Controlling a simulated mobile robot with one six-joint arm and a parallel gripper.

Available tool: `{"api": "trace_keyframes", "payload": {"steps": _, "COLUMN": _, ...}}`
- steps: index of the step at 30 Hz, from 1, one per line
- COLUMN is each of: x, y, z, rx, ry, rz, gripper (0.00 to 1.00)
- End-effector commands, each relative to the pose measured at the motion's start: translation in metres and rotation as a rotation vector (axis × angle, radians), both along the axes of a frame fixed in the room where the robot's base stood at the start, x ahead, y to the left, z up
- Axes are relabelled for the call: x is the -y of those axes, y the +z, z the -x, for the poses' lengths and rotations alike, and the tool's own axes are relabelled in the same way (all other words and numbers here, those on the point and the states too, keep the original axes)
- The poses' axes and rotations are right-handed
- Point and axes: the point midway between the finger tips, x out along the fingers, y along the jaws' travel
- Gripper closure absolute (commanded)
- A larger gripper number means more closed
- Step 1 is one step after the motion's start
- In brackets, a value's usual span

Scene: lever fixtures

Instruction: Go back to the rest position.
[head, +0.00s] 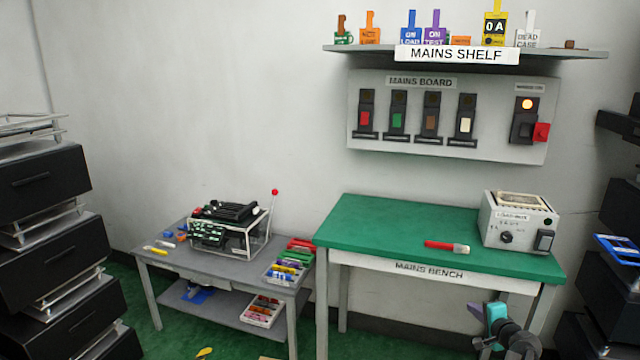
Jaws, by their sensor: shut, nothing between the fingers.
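The end of my arm shows at the bottom right, with dark joints and a teal part. My gripper (482,338) is there, small and partly merged with the arm, in front of the green-topped mains bench (390,225) and below its top. It is shut with nothing held, and it appears apart from the bench. The rest of my arm is mostly outside the picture.
A red-handled tool (446,247) and a grey switch box (519,222) are on the bench. The mains board (450,150) hangs behind, its orange lamp lit, under the mains shelf (580,52) with tags. A grey table (160,262) stands left. Black drawers (45,180) flank the left.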

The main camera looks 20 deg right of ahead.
Motion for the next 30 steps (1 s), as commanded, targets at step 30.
{"api": "trace_keyframes", "payload": {"steps": 30, "x": -0.413, "y": -0.265, "z": 0.022, "rx": -0.71, "ry": 0.924, "rz": 0.071, "gripper": 1.0}}
